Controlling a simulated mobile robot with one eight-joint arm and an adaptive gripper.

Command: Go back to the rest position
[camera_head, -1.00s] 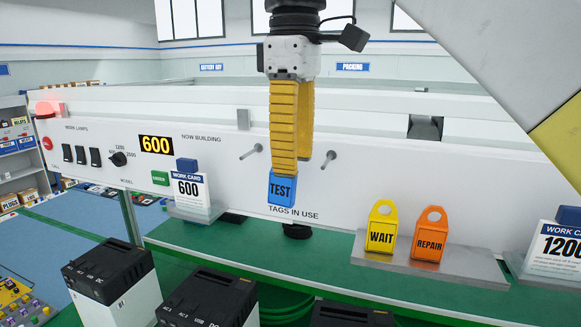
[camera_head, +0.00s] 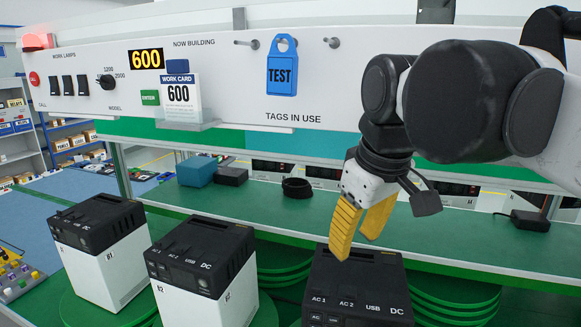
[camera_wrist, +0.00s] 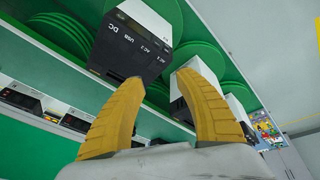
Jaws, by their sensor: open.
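My gripper (camera_head: 352,236) is open and empty. In the head view its yellow fingers point down, above or in front of the nearest black-topped power unit (camera_head: 357,277); I cannot tell the gap. In the wrist view the two fingers (camera_wrist: 162,88) are spread apart with nothing between them, and a black-and-white unit (camera_wrist: 130,45) shows beyond them.
Two more power units (camera_head: 100,240) (camera_head: 205,268) stand at the left on green round turntables (camera_head: 285,265). A work card 600 (camera_head: 181,97) stands on the panel's ledge. The green shelf (camera_head: 330,205) behind holds a teal box (camera_head: 197,170), a black box and a black ring.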

